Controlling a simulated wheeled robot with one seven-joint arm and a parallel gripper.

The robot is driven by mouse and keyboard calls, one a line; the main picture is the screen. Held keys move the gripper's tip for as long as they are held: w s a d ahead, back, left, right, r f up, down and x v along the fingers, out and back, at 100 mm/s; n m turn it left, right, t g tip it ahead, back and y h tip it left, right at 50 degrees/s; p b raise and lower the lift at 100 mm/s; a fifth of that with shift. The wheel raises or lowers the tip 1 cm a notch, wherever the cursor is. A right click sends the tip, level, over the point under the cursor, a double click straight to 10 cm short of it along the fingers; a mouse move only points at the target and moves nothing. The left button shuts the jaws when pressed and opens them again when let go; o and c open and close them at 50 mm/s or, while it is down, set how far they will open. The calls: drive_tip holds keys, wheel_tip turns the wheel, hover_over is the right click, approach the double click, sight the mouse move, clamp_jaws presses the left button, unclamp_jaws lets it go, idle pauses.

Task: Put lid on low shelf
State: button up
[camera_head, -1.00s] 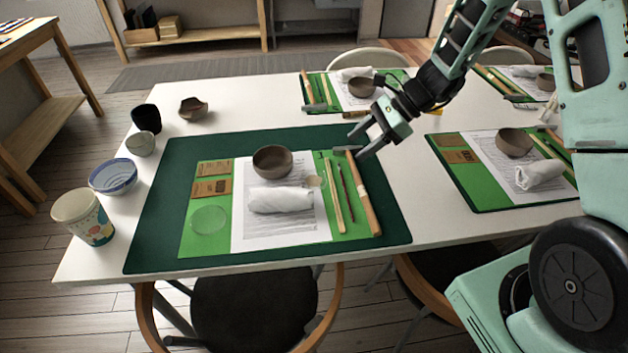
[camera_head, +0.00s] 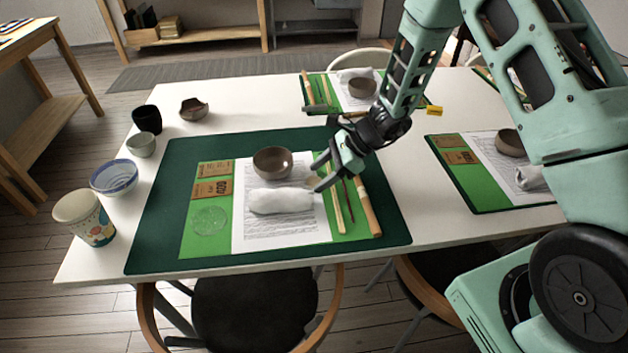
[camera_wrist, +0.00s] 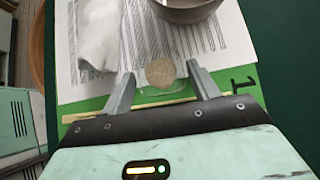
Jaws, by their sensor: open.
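My gripper (camera_head: 316,176) is open above the right part of the near place setting, beside a grey-brown bowl (camera_head: 272,161). In the wrist view, a small tan disc (camera_wrist: 160,72) with a clear rim around it shows between my open fingertips; I cannot tell whether they touch it. A clear round disc (camera_head: 209,220) lies on the green mat's left side. A patterned cup (camera_head: 90,222) at the table's left edge has a beige top. I cannot tell which piece is the lid. A wooden stand at left has a low shelf (camera_head: 48,130).
A rolled white cloth (camera_head: 281,200) lies on the printed sheet, and wooden tools (camera_head: 366,205) lie to its right. A blue-white bowl (camera_head: 113,177) and a dark cup (camera_head: 147,119) stand at left. Another wooden shelf (camera_head: 195,38) is at the back. Chairs stand at the near edge.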

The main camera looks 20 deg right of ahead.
drive_tip(key=c, duration=0.7)
drive_tip(key=shift+r, duration=0.1)
